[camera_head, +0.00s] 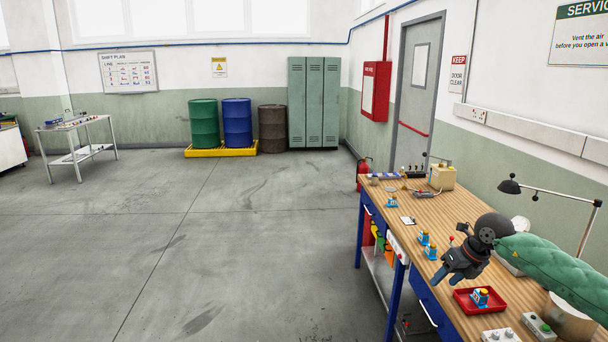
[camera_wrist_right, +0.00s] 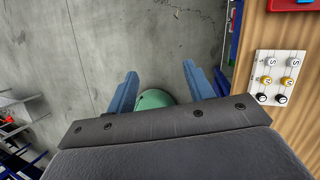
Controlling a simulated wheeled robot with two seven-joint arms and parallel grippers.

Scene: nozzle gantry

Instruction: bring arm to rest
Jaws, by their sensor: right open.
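My right arm, in a green padded sleeve (camera_head: 555,262), comes in from the right over the wooden workbench (camera_head: 520,262) in the head view. Its dark gripper (camera_head: 443,276) with blue fingers is near the bench's front edge, left of a red tray (camera_head: 466,301). In the right wrist view the two blue fingers of the gripper (camera_wrist_right: 162,82) stand wide apart with nothing held between them. A green rounded shape (camera_wrist_right: 154,98) shows beyond them, partly hidden by the gripper body; I cannot tell what it is. My left gripper is not in view.
The tray holds a blue-and-yellow part (camera_head: 480,297); similar parts (camera_head: 430,252) stand farther back on the bench. A desk lamp (camera_head: 550,193) stands at the right. A button panel (camera_wrist_right: 278,77) shows in the wrist view. The grey floor (camera_head: 200,260) left of the bench is clear.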

